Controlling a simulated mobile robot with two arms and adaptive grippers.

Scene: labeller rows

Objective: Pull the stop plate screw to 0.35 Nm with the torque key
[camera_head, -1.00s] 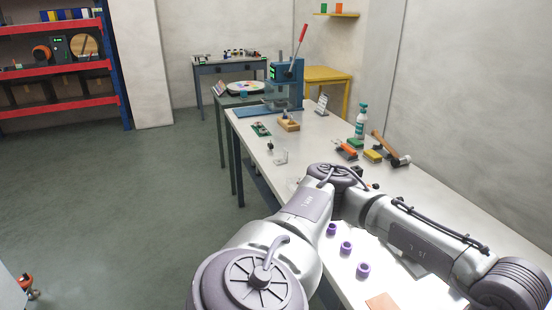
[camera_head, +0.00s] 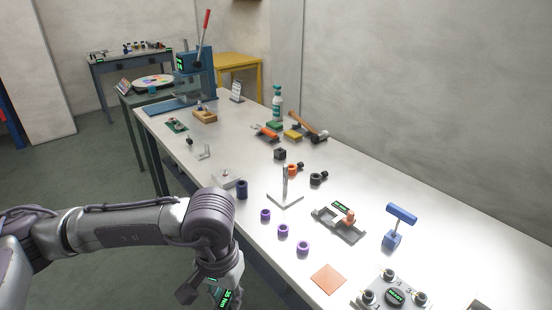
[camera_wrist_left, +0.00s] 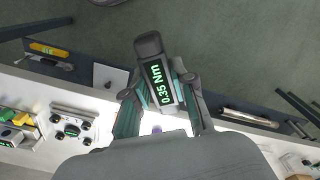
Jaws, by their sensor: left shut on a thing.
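My left gripper (camera_head: 214,284) hangs low off the bench's front edge, pointing down. It is shut on the torque key (camera_head: 225,297), a dark tool with a green-lit display. In the left wrist view the key (camera_wrist_left: 160,82) sits between the two fingers of the gripper (camera_wrist_left: 157,92), and its display reads 0.35 Nm. A flat metal plate with an upright post (camera_head: 285,197) and a smaller grey plate (camera_head: 226,178) lie on the bench. I cannot tell which one is the stop plate, and its screw is too small to make out. My right gripper is out of view.
The bench (camera_head: 375,185) carries several purple rings (camera_head: 283,231), a grey fixture (camera_head: 338,226), a blue T-handle tool in a block (camera_head: 394,240), an orange-brown square (camera_head: 328,279) and a box with knobs (camera_head: 393,290). A press with a red lever (camera_head: 195,75) stands at the far end.

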